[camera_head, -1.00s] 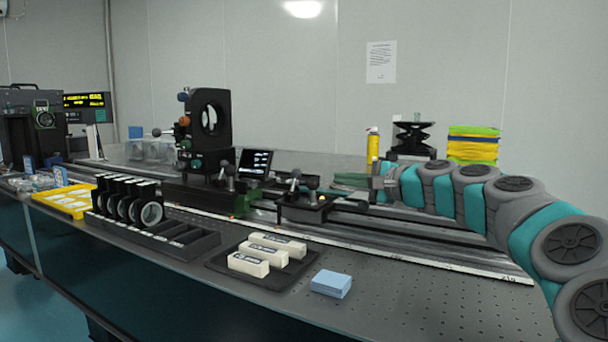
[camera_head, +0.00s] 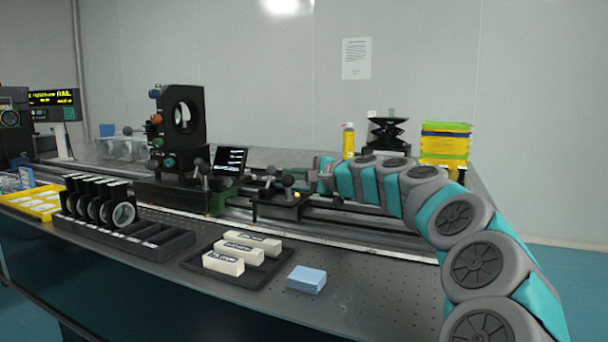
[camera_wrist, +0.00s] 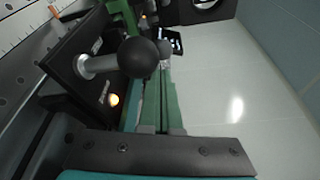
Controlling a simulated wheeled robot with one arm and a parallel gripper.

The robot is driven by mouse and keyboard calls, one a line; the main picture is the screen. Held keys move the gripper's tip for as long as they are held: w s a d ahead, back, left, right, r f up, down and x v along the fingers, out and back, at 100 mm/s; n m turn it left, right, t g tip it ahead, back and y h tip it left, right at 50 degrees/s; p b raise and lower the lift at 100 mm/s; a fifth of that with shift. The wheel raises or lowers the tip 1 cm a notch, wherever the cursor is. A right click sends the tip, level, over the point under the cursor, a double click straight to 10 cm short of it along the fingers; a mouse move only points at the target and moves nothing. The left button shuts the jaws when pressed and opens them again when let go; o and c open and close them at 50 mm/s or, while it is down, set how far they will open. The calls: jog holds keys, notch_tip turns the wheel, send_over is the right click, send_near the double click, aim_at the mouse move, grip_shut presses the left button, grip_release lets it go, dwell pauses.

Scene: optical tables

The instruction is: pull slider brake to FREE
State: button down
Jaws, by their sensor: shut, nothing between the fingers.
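A black slider carriage (camera_head: 280,208) sits on the long rail in the head view. A lever with a black ball knob (camera_head: 288,181) stands on its top beside a small lit orange lamp (camera_head: 297,195). I cannot read the brake's marking. My gripper (camera_head: 317,178) is shut and empty, just right of the knob in the head view. A gap shows between them there; contact is not clear.
An optics mount (camera_head: 182,130) and a small screen (camera_head: 231,160) stand left along the rail. In front are a black holder rack (camera_head: 150,240), a tray of white blocks (camera_head: 196,262) and a blue pad (camera_head: 306,279).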

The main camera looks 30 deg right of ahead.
jog(key=shift+w+a, duration=0.2)
jog(key=shift+w, duration=0.35)
jog(key=shift+f, duration=0.1)
jog(key=n+b, duration=0.1)
jog(key=b, duration=0.2)
jog(key=shift+s+a+t, duration=0.1)
jog(key=shift+a+t, duration=0.2)
jog(key=shift+s+a+n+b, duration=0.2)
jog(key=shift+n+b, duration=0.4)
jog(key=shift+b, duration=0.3)
jog(key=shift+s+r+n+t, duration=0.1)
jog(key=shift+r+n+t, duration=0.2)
jog(key=shift+r, duration=0.25)
